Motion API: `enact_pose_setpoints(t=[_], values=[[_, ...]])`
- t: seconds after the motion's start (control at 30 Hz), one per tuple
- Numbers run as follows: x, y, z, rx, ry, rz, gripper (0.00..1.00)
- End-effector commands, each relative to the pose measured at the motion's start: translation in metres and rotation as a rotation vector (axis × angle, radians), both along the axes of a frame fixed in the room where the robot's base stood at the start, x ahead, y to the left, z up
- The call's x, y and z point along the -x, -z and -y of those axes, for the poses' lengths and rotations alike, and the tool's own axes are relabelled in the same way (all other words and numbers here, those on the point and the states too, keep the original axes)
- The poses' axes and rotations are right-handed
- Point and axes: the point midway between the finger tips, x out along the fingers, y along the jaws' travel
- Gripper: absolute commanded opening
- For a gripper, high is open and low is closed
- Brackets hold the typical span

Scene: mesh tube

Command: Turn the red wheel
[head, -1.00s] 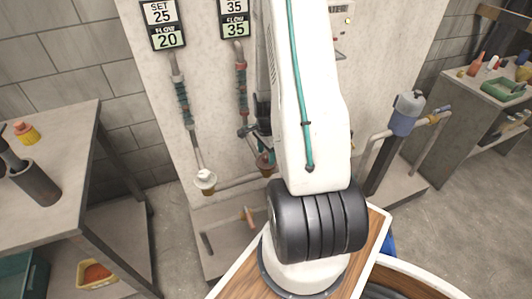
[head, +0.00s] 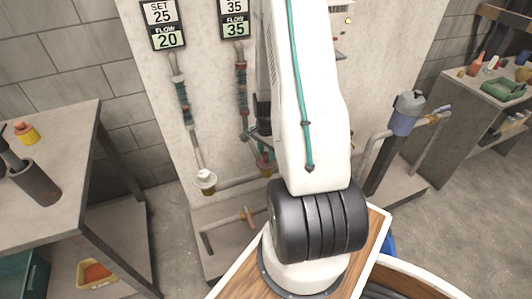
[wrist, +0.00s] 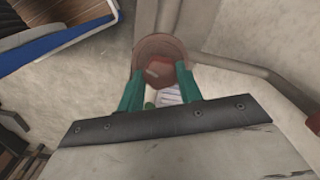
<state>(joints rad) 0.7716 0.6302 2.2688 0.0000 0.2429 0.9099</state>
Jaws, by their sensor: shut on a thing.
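The red wheel (wrist: 162,52) is a dull red disc with a brighter red hub, at the upper middle of the wrist view. My gripper (wrist: 160,78) has its two teal fingers shut on the wheel, one on each side of the hub. In the head view my arm covers most of the gripper. A reddish part (head: 264,163) low on the right-hand pipe shows beside the arm there. The left display (head: 163,26) reads SET 25, FLOW 20. The right display (head: 233,19) reads 35 above FLOW 35.
A cream-coloured wheel (head: 205,180) sits on the left pipe. Pipes run across the pale panel (head: 215,80) close around the gripper. A grey workbench (head: 50,190) stands at the left, and a blue-grey pump (head: 404,118) at the right.

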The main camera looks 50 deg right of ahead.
Motion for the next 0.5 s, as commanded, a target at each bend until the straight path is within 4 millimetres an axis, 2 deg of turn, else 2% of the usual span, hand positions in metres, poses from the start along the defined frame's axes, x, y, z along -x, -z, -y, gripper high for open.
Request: enact_pose_setpoints(t=[0.13, 0.17, 0.23, 0.5], values=[[-0.0004, -0.0003, 0.0003, 0.001, 0.002, 0.001, 0.12], [-0.0004, -0.0003, 0.0003, 0.001, 0.002, 0.001, 0.38], [-0.0004, -0.0003, 0.0003, 0.001, 0.002, 0.001, 0.57], [-0.0003, -0.0006, 0.0001, 0.000, 0.002, 0.001, 0.57]])
